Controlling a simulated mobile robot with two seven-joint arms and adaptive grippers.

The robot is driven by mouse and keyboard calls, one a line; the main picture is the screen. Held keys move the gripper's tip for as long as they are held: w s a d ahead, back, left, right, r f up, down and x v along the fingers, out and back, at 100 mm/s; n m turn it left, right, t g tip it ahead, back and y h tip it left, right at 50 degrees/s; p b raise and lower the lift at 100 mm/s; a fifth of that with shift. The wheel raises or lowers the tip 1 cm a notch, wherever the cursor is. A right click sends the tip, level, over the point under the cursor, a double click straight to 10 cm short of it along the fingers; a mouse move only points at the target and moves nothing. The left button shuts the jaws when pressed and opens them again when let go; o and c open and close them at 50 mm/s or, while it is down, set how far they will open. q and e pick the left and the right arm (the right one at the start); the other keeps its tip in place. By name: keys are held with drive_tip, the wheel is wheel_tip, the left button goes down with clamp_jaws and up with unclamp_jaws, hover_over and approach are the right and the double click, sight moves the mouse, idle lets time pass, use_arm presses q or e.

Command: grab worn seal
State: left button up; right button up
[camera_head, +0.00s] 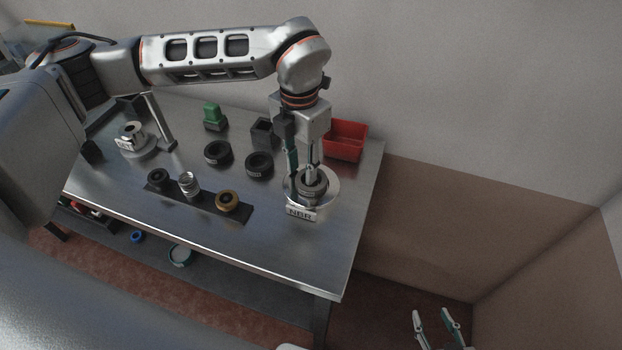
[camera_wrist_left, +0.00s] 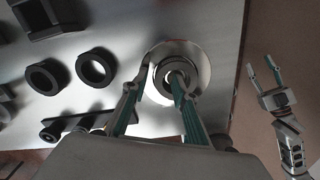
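A grey ring-shaped seal (camera_head: 313,190) sits on a round silver plate (camera_head: 330,190) behind a label reading NBR (camera_head: 301,214); I cannot tell its wear. It also shows in the left wrist view (camera_wrist_left: 165,72). My left gripper (camera_head: 303,172) points down over this plate, open. In the left wrist view its fingers (camera_wrist_left: 155,88) stand apart, one overlapping the ring's centre and one outside its left edge; whether either touches it I cannot tell. My right gripper (camera_head: 436,318) is open and empty, off the table at the lower right.
Two black rings (camera_head: 218,153) (camera_head: 259,165) lie left of the plate. A dark strip (camera_head: 240,212) holds black, silver and brass-coloured rings. A red bin (camera_head: 345,141), a black square holder (camera_head: 263,134) and a green block (camera_head: 213,116) stand behind. Another labelled station (camera_head: 130,138) is at left.

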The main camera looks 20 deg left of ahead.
use_arm(q)
drive_tip(key=shift+f, duration=0.35)
clamp_jaws()
drive_tip(key=shift+r, duration=0.15)
